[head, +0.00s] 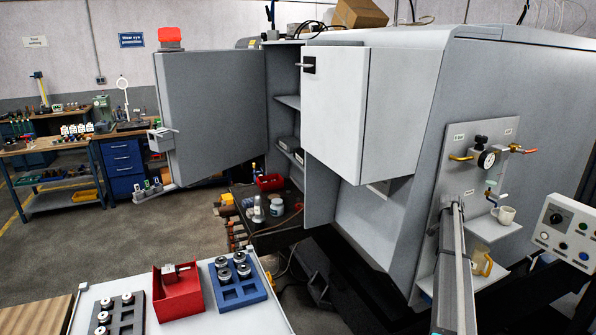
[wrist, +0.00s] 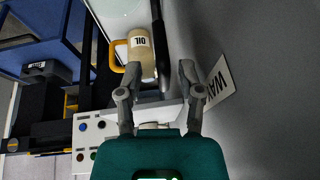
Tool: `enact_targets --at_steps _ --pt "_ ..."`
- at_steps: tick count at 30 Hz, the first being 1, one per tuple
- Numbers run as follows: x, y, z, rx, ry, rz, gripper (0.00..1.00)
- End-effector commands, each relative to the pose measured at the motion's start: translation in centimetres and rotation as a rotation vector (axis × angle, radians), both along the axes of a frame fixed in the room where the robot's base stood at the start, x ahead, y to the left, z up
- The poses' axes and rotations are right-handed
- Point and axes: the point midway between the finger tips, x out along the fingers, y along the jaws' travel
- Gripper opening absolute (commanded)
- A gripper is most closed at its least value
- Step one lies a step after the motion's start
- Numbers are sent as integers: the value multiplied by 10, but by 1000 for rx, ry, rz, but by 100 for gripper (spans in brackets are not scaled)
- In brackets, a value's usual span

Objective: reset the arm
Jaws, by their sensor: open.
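My gripper (wrist: 158,74) shows in the wrist view with its two grey fingers apart and nothing between them. Beyond the fingertips is a beige jug marked OIL (wrist: 143,58) with a yellow handle. I cannot tell the distance from the fingers to the jug. In the head view the jug (head: 480,257) is on a low shelf of the grey panel, partly hidden. I cannot make out the gripper in the head view.
The grey panel (head: 450,205) carries valves, a gauge (head: 487,160) and a white mug (head: 503,215). A control box (head: 570,232) stands at right. The cabinet's open door (head: 212,115) stands out at left. A table with a red bin (head: 178,298) and blue holder (head: 236,292) is in front.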

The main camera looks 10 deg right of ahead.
Motion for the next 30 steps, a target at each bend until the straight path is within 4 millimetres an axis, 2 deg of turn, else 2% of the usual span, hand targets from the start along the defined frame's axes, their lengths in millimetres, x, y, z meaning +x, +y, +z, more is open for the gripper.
enact_targets --at_steps 8,21,30 --pt "0 0 14 0 0 0 48" --pt "0 0 67 0 0 0 48" --pt "-1 -1 84 0 0 -1 48"
